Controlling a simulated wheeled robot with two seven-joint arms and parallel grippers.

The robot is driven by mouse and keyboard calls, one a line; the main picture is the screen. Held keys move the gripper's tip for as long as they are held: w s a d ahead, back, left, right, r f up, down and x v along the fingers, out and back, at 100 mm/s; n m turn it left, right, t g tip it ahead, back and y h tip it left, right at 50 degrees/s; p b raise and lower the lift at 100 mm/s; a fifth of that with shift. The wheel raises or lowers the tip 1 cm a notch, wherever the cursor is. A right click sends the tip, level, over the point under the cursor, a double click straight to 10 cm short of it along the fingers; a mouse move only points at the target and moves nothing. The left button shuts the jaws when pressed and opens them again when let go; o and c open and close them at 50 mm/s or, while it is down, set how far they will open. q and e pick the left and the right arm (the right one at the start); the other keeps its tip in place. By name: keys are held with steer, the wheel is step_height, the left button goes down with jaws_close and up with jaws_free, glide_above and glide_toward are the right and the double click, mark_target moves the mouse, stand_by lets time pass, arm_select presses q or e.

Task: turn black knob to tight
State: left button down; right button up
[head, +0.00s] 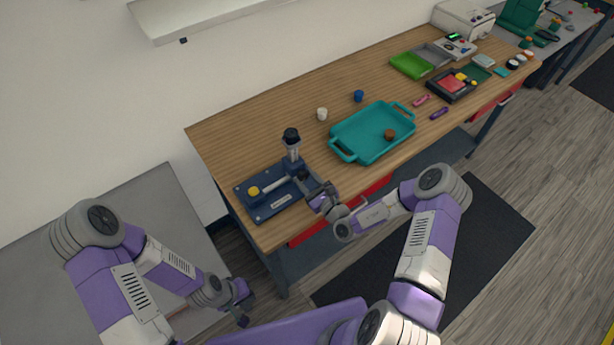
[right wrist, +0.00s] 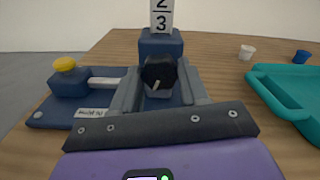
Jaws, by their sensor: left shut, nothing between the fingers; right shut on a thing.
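A blue scooter fixture plate (head: 262,211) lies at the near left corner of the wooden table. It carries an upright post (head: 293,152) with a black top and a yellow-capped block (head: 254,191). The black knob (right wrist: 159,72) faces the right wrist camera, low on the blue block under a scale marked 2 and 3. A pale line on the knob's lower part is slightly tilted. My right gripper (right wrist: 158,92) has a finger on each side of the knob and is shut on it. In the head view the gripper (head: 313,187) hides the knob. My left gripper (head: 243,307) hangs empty and shut, away from the table.
A teal tray (head: 345,149) with a brown round piece (head: 389,134) stands right of the fixture. A white cup (head: 322,114) and a blue cup (head: 358,96) stand behind it. A green bin (head: 410,65) and other items sit farther along. Bare wood lies behind the fixture.

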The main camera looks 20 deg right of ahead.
steer(key=m+p, duration=0.1)
steer(key=m, duration=0.3)
steer(key=shift+p, duration=0.35)
steer(key=m+p, duration=0.1)
steer(key=m, duration=0.2)
steer(key=m+p, duration=0.1)
steer(key=m, duration=0.3)
steer(key=shift+d, duration=0.1)
steer(key=m+p, duration=0.1)
steer(key=m, duration=0.3)
steer(key=shift+m, duration=0.3)
steer(key=m, duration=0.3)
steer(key=shift+f+m, duration=0.1)
steer(key=shift+m, duration=0.3)
steer(key=m, duration=0.8)
steer(key=shift+m, duration=2.2)
